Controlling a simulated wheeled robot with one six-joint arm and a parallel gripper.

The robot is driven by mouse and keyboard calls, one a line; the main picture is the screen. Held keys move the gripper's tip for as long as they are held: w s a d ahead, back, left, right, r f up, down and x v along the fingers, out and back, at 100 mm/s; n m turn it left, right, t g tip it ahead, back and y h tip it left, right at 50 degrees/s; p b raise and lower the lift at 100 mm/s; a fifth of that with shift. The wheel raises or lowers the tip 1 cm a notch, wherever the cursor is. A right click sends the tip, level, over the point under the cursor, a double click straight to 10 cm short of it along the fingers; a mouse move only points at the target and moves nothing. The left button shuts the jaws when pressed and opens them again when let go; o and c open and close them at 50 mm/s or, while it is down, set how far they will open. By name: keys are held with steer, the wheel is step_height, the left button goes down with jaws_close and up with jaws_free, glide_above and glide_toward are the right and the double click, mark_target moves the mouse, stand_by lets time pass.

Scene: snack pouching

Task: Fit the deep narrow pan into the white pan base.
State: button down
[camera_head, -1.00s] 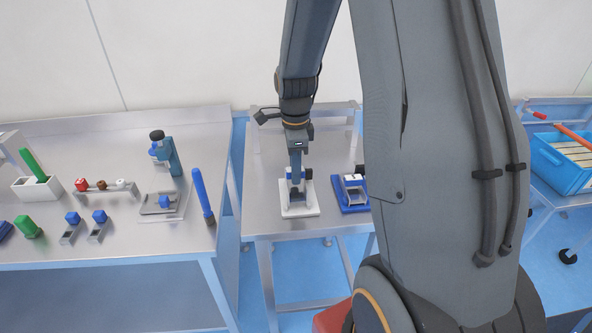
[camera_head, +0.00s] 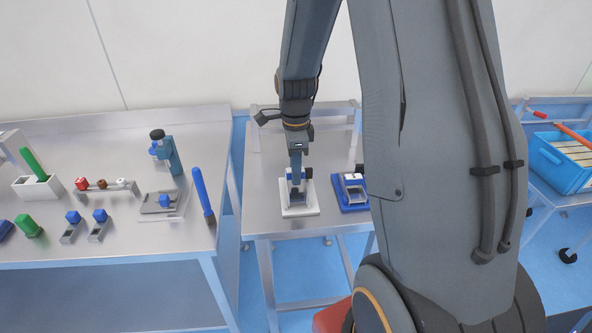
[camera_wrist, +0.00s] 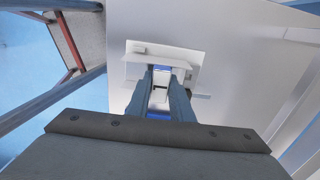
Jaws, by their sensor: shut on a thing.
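The white pan base (camera_head: 300,211) stands on the middle table, with its flat plate and raised parts also visible in the wrist view (camera_wrist: 201,56). My gripper (camera_head: 297,186) points down directly over it. In the wrist view, my two fingers (camera_wrist: 161,84) are shut on a narrow pan with a pale body (camera_wrist: 160,94) and blue parts. The pan is at the white base, within its outline. The fingers hide much of the pan, so I cannot tell how deep it sits.
A blue base (camera_head: 352,205) with a white-topped part stands just right of the white base. A blue crate (camera_head: 562,160) is at far right. The middle table's left part is clear.

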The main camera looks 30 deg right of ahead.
steer(key=shift+f+b, duration=0.45)
steer(key=shift+f, duration=0.55)
steer(key=c, duration=1.5)
jaws_free()
steer(key=shift+r, duration=0.1)
steer(key=shift+r+b, duration=1.05)
steer(key=shift+r, duration=2.75)
steer(key=shift+s+a+f+n, duration=0.1)
steer(key=shift+s+a+n, duration=0.2)
steer(key=shift+n, duration=0.2)
steer(key=s+a+f+n+b, duration=0.1)
steer(key=s+a+n, duration=0.2)
steer(key=n, duration=0.4)
steer(key=s+a+f+n+t, duration=0.1)
steer(key=s+a+f+n, duration=0.1)
steer(key=s+n, duration=0.3)
steer(key=s+a+f+n+b, duration=0.1)
steer(key=s+a+f+n, duration=0.1)
steer(key=n, duration=0.6)
steer(key=shift+s+a+n+b, duration=0.2)
steer(key=shift+s+a, duration=0.2)
steer(key=shift+s, duration=0.25)
steer(key=shift+s+a+n+b, duration=0.1)
steer(key=shift+s+a+n, duration=0.1)
steer(key=shift+s+a, duration=0.35)
